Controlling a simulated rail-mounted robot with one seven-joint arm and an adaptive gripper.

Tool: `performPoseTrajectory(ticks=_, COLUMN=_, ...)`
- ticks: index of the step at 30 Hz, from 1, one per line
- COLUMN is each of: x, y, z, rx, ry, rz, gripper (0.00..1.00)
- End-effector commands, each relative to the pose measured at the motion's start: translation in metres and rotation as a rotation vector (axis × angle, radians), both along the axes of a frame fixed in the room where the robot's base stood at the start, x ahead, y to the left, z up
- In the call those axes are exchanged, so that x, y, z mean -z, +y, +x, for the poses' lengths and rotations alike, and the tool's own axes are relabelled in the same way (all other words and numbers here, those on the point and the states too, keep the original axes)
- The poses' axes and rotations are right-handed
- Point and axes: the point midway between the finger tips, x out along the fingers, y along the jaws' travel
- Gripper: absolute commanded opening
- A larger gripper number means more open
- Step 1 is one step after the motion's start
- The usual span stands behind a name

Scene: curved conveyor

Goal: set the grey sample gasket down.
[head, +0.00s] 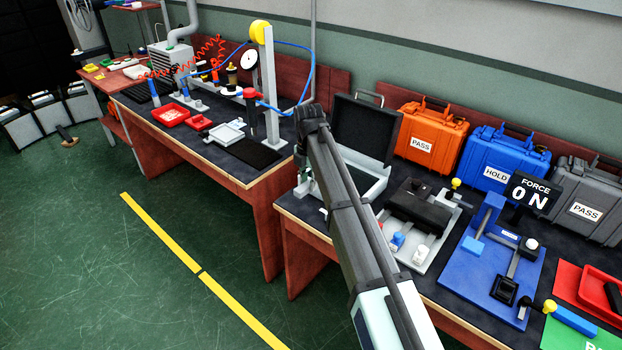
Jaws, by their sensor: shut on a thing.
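My gripper (304,184) hangs below the dark wrist at the far end of my arm, over the left front edge of the right bench. It is small and partly hidden by my arm. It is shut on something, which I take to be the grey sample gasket. I cannot make out the gasket's outline at this distance. I cannot tell whether it touches the bench or the open case (365,182) just to the right.
The left bench (228,172) holds a gauge stand (270,90), red trays (170,115) and a light grey tray (227,133). On the right bench are a grey fixture (418,250), a blue fixture (470,275), and orange (432,128), blue (508,160) and grey (585,195) cases. A gap separates the benches.

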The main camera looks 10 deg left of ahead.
Motion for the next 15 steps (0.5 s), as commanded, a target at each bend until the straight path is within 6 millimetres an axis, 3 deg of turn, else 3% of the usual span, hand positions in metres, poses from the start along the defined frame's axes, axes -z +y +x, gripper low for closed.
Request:
performPoseTrajectory(ticks=7, x=-0.002, y=-0.007, z=0.019, rx=-0.041, ry=-0.005, rz=0.002, gripper=0.00)
performPoseTrajectory(ticks=15, x=-0.003, y=-0.035, z=0.077, rx=-0.040, ry=-0.003, rz=0.002, gripper=0.00)
